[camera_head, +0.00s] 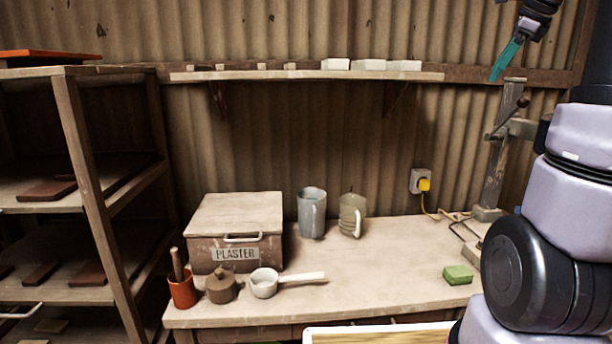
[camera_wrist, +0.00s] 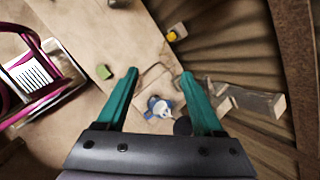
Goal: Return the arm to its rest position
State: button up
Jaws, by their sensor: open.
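My arm rises along the right edge in the head view. My gripper (camera_head: 512,58) shows at the top right there, high up beside the wall and near the top of the tile press (camera_head: 493,165). In the wrist view my gripper (camera_wrist: 158,92) has its two teal fingers spread wide. Nothing is between the fingertips, and the workbench surface (camera_wrist: 105,35) lies below them.
The workbench (camera_head: 385,255) holds a plaster box (camera_head: 235,240), two jugs, a saucepan (camera_head: 264,282) and a green sponge (camera_head: 458,275). A wall shelf (camera_head: 290,75) runs above it. A rack (camera_head: 90,190) stands at left. A yellow plug (camera_head: 424,184) sits in the wall socket.

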jog(key=s+a+f+n, duration=0.4)
jog(key=s+a+n, duration=0.6)
jog(key=a, duration=0.1)
jog(key=s+a+f+n+t, duration=0.1)
jog(key=s+a+f+n, duration=0.4)
jog(key=s+a+n, duration=0.5)
jog(key=shift+a+f+n, duration=0.2)
jog(key=shift+a+n, duration=0.1)
jog(key=shift+a, duration=0.7)
jog(key=shift+s, duration=0.1)
